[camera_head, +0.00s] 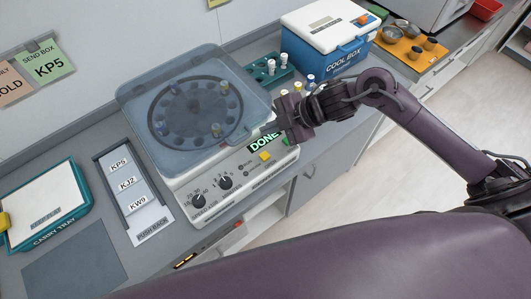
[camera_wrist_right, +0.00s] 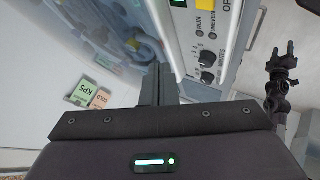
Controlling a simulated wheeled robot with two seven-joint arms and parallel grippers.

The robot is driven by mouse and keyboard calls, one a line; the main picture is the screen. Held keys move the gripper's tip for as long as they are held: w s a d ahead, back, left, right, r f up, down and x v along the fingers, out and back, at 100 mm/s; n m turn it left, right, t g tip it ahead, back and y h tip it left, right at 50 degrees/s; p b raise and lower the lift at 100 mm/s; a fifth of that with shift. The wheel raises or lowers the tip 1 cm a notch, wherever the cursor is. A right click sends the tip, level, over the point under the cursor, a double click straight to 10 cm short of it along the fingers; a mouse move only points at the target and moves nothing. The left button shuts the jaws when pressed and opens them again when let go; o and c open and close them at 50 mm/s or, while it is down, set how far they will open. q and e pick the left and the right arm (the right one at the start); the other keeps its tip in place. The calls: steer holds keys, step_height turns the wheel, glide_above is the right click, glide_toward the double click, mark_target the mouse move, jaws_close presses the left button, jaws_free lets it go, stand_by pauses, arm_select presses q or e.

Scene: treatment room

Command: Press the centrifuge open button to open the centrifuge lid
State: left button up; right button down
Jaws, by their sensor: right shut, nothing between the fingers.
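The centrifuge (camera_head: 185,184) stands on the counter with its tinted see-through lid (camera_head: 180,65) down over a round rotor holding several tubes. Its front panel has a green "DONE" display (camera_head: 263,142), a yellow button (camera_head: 265,156) and two black knobs. The yellow button (camera_wrist_right: 205,3) also shows at the top edge of the right wrist view. My right gripper (camera_head: 272,128) is shut and empty, above the panel's right end near the display, up and right of the button. My left gripper (camera_wrist_right: 283,48) shows in the right wrist view, its prongs apart, away from the centrifuge.
A teal tube rack (camera_head: 264,76) and a blue cool box (camera_head: 328,45) stand behind my right gripper. A label tray (camera_head: 152,222) and a carry tray (camera_head: 45,205) lie to the left. An orange tray (camera_head: 405,45) with bowls is at the far right.

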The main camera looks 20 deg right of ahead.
arm_select(q)
steer(key=shift+d+f, duration=0.15)
arm_select(e)
steer(key=shift+s+a, duration=0.1)
steer(key=shift+a, duration=0.15)
steer(key=b, duration=0.7)
glide_above(269, 155)
step_height(269, 155, down, 7)
steer(key=shift+f, duration=0.2)
arm_select(q)
step_height(269, 155, down, 7)
steer(key=shift+f, duration=0.15)
arm_select(e)
steer(key=shift+f, duration=0.7)
arm_select(q)
steer(key=shift+b, duration=0.3)
steer(key=shift+f, duration=0.25)
arm_select(e)
steer(key=shift+f, duration=0.35)
